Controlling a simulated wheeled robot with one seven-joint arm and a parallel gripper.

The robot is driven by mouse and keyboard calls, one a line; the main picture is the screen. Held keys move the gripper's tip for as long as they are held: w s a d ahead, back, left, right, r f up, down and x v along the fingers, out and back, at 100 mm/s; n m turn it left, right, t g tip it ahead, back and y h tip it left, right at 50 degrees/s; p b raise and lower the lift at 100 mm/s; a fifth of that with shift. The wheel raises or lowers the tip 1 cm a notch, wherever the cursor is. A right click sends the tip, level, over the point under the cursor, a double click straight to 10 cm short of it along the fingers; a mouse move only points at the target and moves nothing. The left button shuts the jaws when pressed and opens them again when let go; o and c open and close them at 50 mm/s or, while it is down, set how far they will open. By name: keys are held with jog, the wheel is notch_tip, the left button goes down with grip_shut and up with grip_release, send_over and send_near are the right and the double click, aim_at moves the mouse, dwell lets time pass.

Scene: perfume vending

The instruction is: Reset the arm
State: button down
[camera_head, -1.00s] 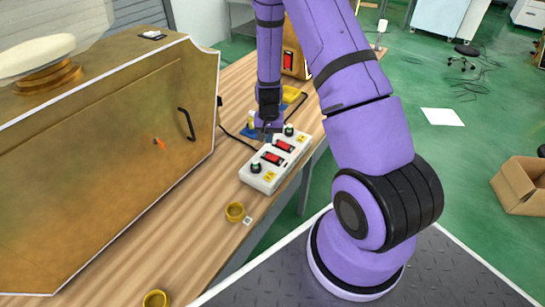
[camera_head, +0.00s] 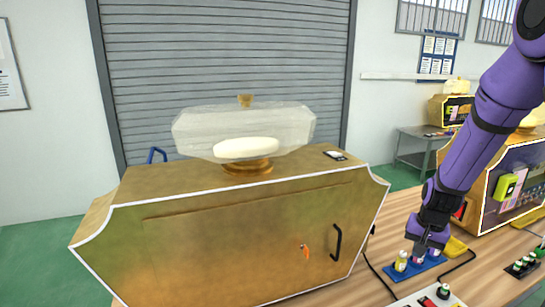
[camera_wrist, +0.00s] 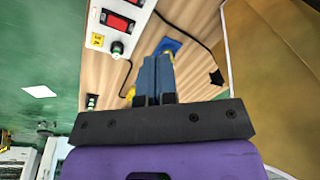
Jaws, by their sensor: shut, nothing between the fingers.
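My purple arm (camera_head: 480,135) comes down from the upper right in the head view. My gripper (camera_head: 425,247) points down over the blue mat (camera_head: 430,266) on the wooden table. In the wrist view my gripper's fingers (camera_wrist: 156,62) are together, with nothing seen between them. A small yellow-capped bottle (camera_head: 401,260) stands on the mat just left of my gripper. The mat (camera_wrist: 174,45) also shows beyond the fingers in the wrist view. The exact gap between fingertips and mat cannot be told.
A large brown cabinet (camera_head: 230,240) with a clear bottle-shaped top fills the left and middle. A white control box (camera_head: 425,300) with red switches and a knob lies at the front, and in the wrist view (camera_wrist: 118,25). A display case (camera_head: 512,185) stands right. A black cable (camera_head: 375,268) crosses the table.

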jog(key=s+a+r+n+t, duration=0.1)
jog(key=s+a+r+n, duration=0.3)
jog(key=r, duration=0.6)
jog(key=s+a+r+m+t, duration=0.1)
jog(key=s+a+r, duration=0.1)
jog(key=s+r, duration=0.6)
jog(key=s+a+r+n+t, duration=0.1)
jog(key=s+a+r+n, duration=0.2)
jog(key=s+r, duration=0.7)
jog(key=s, duration=0.4)
jog(key=shift+s+t, duration=0.4)
